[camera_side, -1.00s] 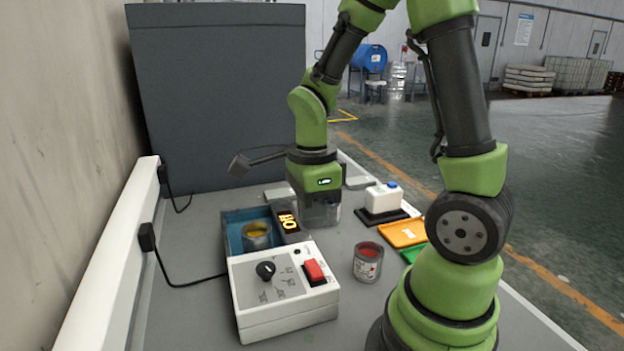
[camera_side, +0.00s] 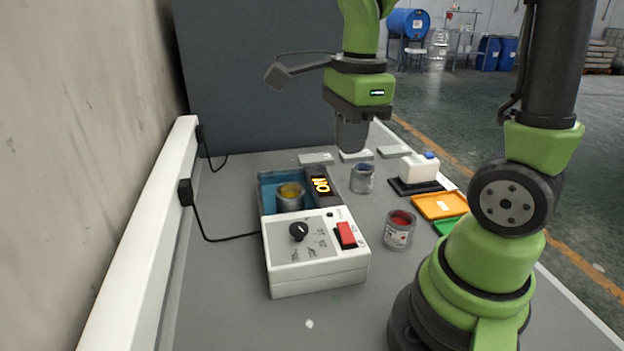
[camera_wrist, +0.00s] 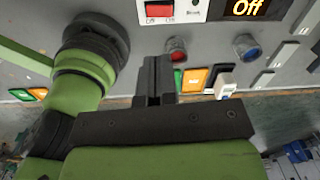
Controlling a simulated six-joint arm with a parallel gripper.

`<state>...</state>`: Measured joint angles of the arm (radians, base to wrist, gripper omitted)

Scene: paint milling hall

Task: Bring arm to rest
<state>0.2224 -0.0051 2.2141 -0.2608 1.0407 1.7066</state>
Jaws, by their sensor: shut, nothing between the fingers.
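My gripper (camera_side: 352,138) points down in the air above the back of the bench, in the side view. Its fingers are shut and empty; they also show closed in the wrist view (camera_wrist: 155,75). A can with blue paint (camera_side: 361,180) stands upright on the bench below and slightly right of the fingers, apart from them. A can with red paint (camera_side: 399,236) stands nearer the camera. A can with yellow paint (camera_side: 290,198) is in the blue basin (camera_side: 267,182).
Flat grey plates (camera_side: 316,159) lie at the back. A wall rail (camera_side: 150,230) runs along the left.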

